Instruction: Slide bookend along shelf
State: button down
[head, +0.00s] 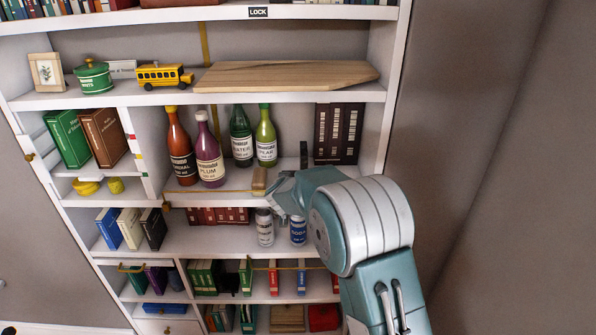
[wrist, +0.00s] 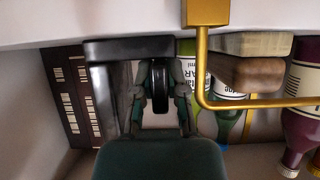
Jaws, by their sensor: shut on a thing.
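The dark bookend (head: 304,154) stands upright on the shelf with the bottles, between the green pear bottle (head: 266,138) and the dark books (head: 338,133). Its lower part is hidden behind my gripper (head: 280,190). In the wrist view, the bookend shows as a black slab (wrist: 115,50) left of my gripper (wrist: 160,92). The two fingers are shut on a black rounded part between them, which looks like the bookend's grip. The dark books (wrist: 75,95) stand left of the bookend in the wrist view.
A wooden block (head: 259,181) sits at the shelf's front, left of my gripper. A brass rail (wrist: 205,60) runs near it in the wrist view. Plum (head: 209,153) and other bottles stand left. White and blue cans (head: 298,228) stand on the shelf below.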

jog(key=shift+d+f, duration=0.1)
jog(key=shift+d, duration=0.3)
jog(key=shift+d, duration=1.6)
jog(key=shift+d, duration=0.35)
jog(key=shift+d, duration=3.6)
jog(key=c, duration=0.7)
grip_release()
